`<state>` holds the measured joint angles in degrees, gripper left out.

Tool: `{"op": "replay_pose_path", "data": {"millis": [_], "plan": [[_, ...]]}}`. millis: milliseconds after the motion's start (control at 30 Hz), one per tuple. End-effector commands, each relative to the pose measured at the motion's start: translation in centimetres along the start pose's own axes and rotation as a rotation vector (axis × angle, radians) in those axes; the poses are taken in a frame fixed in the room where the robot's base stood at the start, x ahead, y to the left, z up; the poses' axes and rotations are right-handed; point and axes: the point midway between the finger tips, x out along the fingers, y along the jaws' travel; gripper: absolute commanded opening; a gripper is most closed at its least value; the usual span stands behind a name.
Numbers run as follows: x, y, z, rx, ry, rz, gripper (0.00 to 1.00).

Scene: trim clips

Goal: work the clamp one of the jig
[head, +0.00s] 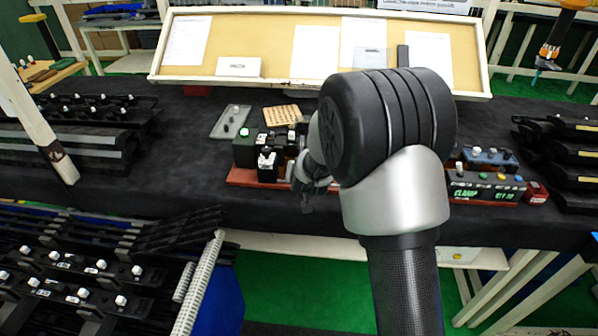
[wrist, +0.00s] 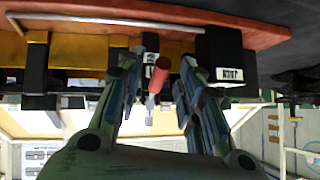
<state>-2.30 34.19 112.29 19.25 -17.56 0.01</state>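The jig sits on a red-brown base (head: 242,178) at the table's front edge, with black blocks and white-topped parts on it. In the wrist view the jig's red base (wrist: 150,17) runs across the top. A red-tipped handle (wrist: 158,74), which looks like the clamp's, stands between my gripper's fingers. My gripper (wrist: 160,82) is open, with one finger on each side of the handle; there is a gap on the left, and the right finger is closer. In the head view my gripper (head: 312,188) is at the jig's front, and my arm hides the jig's middle.
A black box with coloured buttons labelled CLAMP (head: 484,190) stands right of my arm. A grey tray (head: 230,122) and a tan pegboard (head: 282,115) lie behind the jig. Racks of black trim parts (head: 85,265) fill the front left. Dark tabletop is clear around (head: 180,150).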

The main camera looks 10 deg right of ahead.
Motion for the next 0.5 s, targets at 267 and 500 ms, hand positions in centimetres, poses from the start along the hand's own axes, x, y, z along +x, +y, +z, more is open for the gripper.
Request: {"op": "replay_pose_path", "data": {"millis": [267, 500], "plan": [[-6.1, -0.1, -0.1, 0.000, 0.003, -0.001, 0.34], [-9.0, 0.0, 0.0, 0.000, 0.001, -0.001, 0.34]]}}
